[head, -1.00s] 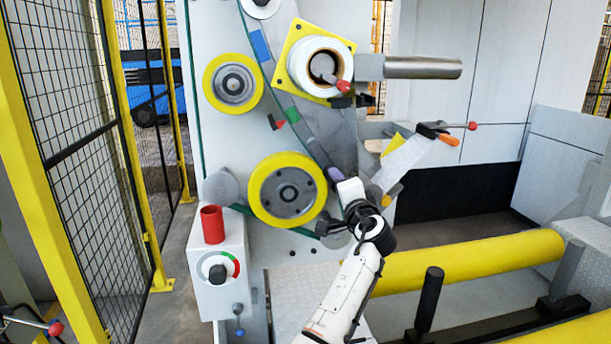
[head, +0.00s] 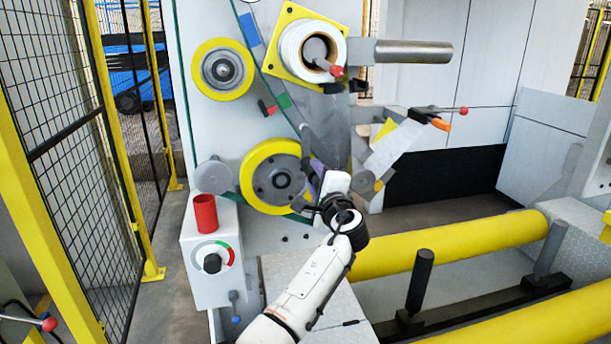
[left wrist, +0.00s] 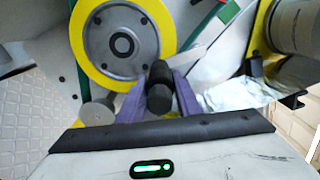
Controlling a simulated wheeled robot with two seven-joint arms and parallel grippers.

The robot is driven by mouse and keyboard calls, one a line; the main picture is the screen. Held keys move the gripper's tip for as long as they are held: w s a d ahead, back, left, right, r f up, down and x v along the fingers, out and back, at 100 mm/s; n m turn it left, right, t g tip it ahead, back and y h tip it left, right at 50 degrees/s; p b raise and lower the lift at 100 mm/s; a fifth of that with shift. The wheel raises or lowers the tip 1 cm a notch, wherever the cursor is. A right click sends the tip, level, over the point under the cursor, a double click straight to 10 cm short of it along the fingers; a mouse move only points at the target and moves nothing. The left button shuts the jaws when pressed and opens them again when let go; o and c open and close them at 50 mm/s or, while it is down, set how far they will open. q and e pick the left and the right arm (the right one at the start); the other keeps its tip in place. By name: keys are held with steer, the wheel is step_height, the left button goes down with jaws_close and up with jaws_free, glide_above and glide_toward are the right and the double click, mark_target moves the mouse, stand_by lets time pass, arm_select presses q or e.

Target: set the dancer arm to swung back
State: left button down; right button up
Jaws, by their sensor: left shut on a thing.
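My left gripper (head: 313,172) is at the right edge of the large yellow-rimmed roller (head: 273,177). In the left wrist view its purple fingers (left wrist: 160,92) are shut on a black cylindrical handle (left wrist: 159,78), which appears to be the dancer arm's grip. A pale bar (left wrist: 196,50) runs up and right behind the handle; I cannot tell if it is part of the arm. My right gripper is not in view.
A white control box (head: 212,275) with a red cup-like cylinder (head: 205,213) stands left of my arm. A smaller yellow-rimmed roller (head: 222,69) and a white coil (head: 309,50) are above. A long yellow roller (head: 450,243) lies to the right. A mesh fence (head: 85,150) bounds the left.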

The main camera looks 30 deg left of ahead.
arm_select(q)
steer(key=shift+a, duration=0.1)
steer(key=c, duration=1.5)
jaws_free()
steer(key=shift+c, duration=0.2)
steer(key=v, duration=1)
steer(key=shift+s+b, duration=0.2)
steer(key=shift+b, duration=0.15)
steer(key=shift+f, duration=0.1)
